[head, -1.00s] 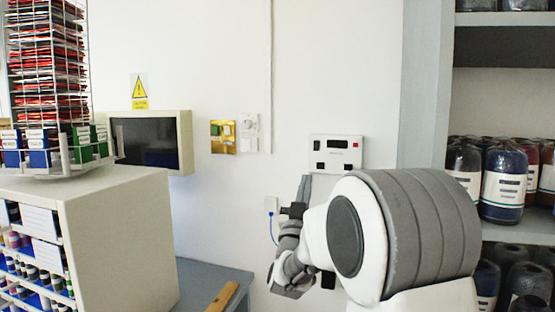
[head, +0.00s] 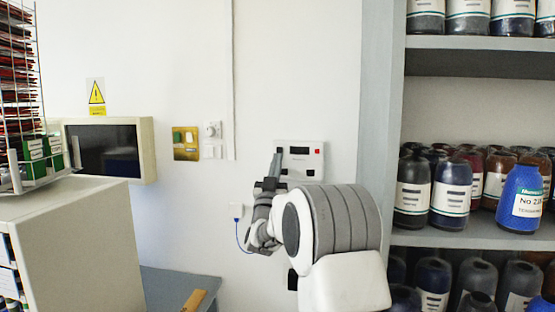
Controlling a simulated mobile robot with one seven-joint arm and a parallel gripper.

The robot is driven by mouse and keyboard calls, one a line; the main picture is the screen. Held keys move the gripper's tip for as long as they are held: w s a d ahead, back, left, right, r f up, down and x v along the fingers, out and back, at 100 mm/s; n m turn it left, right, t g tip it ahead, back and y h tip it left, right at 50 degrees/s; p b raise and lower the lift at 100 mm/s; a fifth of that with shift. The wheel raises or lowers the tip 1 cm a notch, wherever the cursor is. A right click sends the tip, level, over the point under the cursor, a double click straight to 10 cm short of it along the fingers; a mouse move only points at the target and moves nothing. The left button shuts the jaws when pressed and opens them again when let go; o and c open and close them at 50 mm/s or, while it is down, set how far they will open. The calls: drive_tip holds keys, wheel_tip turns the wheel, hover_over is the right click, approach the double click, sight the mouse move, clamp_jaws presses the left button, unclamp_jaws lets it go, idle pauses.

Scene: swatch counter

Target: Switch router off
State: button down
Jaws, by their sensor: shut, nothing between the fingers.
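A white wall box (head: 304,164) with a dark display window, a small red part at its upper right and dark parts along its lower side is fixed to the wall; it appears to be the router. My gripper (head: 276,158) is shut and empty, pointing up. Its tip overlaps the left side of the box in the head view. I cannot tell whether it touches the box. My arm hides part of the box's lower edge. A switch on the box is too small to make out surely.
A white socket (head: 236,211) with a blue cable (head: 239,240) is below left of the box. A brass switch plate (head: 186,144) and a dark-screened cabinet (head: 107,150) are further left. Shelves of bottles (head: 452,190) stand right. A grey counter (head: 165,285) is below.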

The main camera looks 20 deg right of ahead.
drive_tip(key=shift+w+d+f, duration=0.1)
drive_tip(key=shift+w+d, duration=0.25)
drive_tip(key=shift+w, duration=0.1)
drive_tip(key=b, duration=0.3)
drive_tip(key=f+t+b, duration=0.1)
drive_tip(key=b, duration=0.2)
drive_tip(key=shift+w+d+h, duration=0.2)
drive_tip(key=shift+w+h, duration=0.1)
drive_tip(key=shift+h, duration=0.1)
drive_tip(key=t+b, duration=0.1)
drive_tip(key=b, duration=0.3)
drive_tip(key=shift+w+h, duration=0.1)
drive_tip(key=shift+h, duration=0.2)
drive_tip(key=shift+d+r+b, duration=0.2)
drive_tip(key=shift+r+b, duration=0.2)
drive_tip(key=shift+b, duration=0.35)
